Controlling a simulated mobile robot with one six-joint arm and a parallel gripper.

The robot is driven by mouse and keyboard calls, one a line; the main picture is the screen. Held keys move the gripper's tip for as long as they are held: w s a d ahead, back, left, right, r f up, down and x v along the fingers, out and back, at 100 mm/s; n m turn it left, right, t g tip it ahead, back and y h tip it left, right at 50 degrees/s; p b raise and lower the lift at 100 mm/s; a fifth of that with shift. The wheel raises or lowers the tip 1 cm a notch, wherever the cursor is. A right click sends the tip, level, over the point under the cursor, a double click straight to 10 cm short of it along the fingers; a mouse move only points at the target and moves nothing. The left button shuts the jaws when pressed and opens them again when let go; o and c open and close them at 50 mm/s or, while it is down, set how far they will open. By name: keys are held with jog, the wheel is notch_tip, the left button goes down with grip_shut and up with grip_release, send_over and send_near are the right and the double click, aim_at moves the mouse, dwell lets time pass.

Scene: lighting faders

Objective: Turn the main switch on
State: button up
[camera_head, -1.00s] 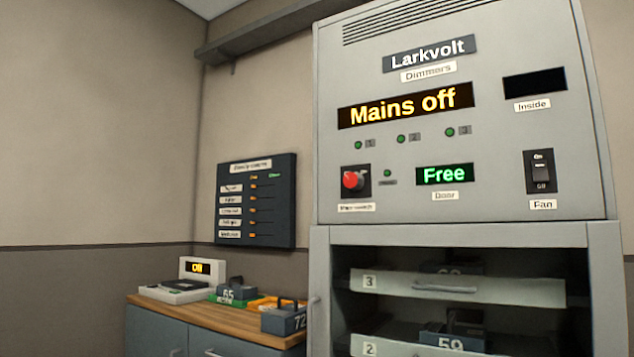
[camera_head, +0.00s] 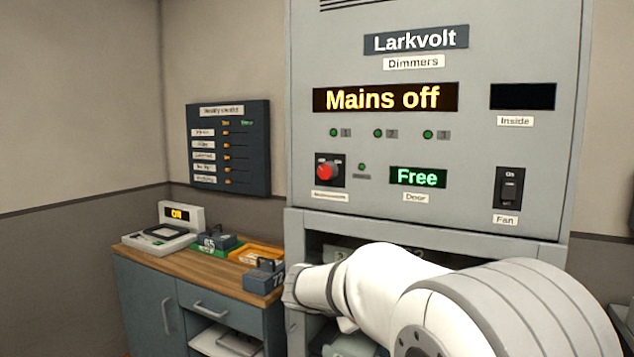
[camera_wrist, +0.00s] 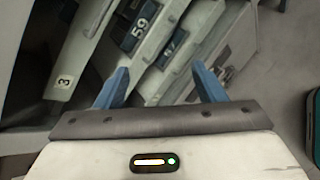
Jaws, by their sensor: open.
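The main switch (camera_head: 328,171) is a red rotary knob on a dark plate, at the lower left of the grey Larkvolt cabinet front (camera_head: 440,155). The display above it (camera_head: 385,98) reads "Mains off". My arm reaches in from the lower right in the head view, below the switch and in front of the cabinet's open lower bay. My gripper (camera_wrist: 160,85) shows in the wrist view with two blue fingers spread apart and nothing between them. The fingers point toward the drawers of the lower bay. The switch does not show in the wrist view.
A fan rocker switch (camera_head: 509,187) sits at the cabinet's right. A wooden-topped side cabinet (camera_head: 190,267) at left carries a small device reading "Off" (camera_head: 177,215) and numbered modules. In the wrist view a drawer marked 3 (camera_wrist: 66,82) lies near the fingers.

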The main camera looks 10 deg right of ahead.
jog(key=w+a+r+n+t+h+p, duration=0.1)
jog(key=w+a+r+n+t+p, duration=0.15)
jog(key=w+r+p, duration=0.4)
jog(key=w+a+r+n+t+h+p, duration=0.1)
jog(key=w+a+r+n+t+p, duration=0.2)
jog(key=r, duration=0.7)
jog(key=n+t+p, duration=0.3)
jog(key=n+p, duration=0.1)
jog(key=n, duration=0.2)
send_near(324, 172)
jog(key=x, duration=0.2)
jog(key=shift+g, duration=0.25)
jog(key=p+x, duration=0.2)
jog(key=x, duration=0.5)
jog(key=shift+w+d+r, duration=0.2)
jog(key=shift+w+d, duration=0.05)
jog(key=shift+w, duration=0.1)
jog(key=c, duration=1)
